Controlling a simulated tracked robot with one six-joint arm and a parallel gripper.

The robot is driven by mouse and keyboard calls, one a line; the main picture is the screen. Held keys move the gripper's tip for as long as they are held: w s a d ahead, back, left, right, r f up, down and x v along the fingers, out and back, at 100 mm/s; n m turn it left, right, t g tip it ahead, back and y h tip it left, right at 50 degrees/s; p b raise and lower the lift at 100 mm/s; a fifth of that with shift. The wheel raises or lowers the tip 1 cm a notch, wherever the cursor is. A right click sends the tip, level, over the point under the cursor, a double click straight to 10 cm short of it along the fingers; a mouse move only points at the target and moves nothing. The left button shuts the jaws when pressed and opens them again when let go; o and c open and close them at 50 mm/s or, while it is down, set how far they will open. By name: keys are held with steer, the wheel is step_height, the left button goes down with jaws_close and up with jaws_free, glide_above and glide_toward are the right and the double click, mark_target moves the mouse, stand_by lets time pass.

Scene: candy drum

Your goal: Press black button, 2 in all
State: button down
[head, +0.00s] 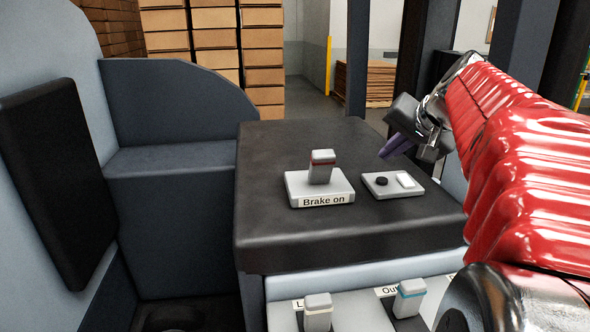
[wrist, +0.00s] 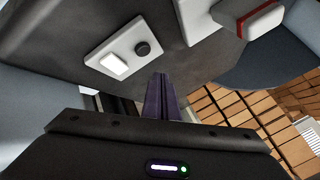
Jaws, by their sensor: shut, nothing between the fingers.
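The black button (head: 381,181) is a small round knob on a light grey plate (head: 376,192) on top of the dark console. A white rectangular switch (head: 405,181) sits to its right on the same plate. In the wrist view the black button (wrist: 142,48) is above my fingertips, with the white switch (wrist: 113,65) to its left. My gripper (head: 384,155) is shut and empty, its purple fingers pointing down-left. It is above and behind the plate, apart from the button. The shut fingers also show in the wrist view (wrist: 160,80).
The dark console (head: 290,240) carries a grey "Brake on" lever (head: 321,168) left of the button plate. More levers (head: 409,298) stand at the front below. Stacked boxes (head: 215,45) stand far behind. The console top behind the lever is clear.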

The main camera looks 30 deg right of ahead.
steer(key=shift+r, duration=1.05)
steer(key=shift+s, duration=0.1)
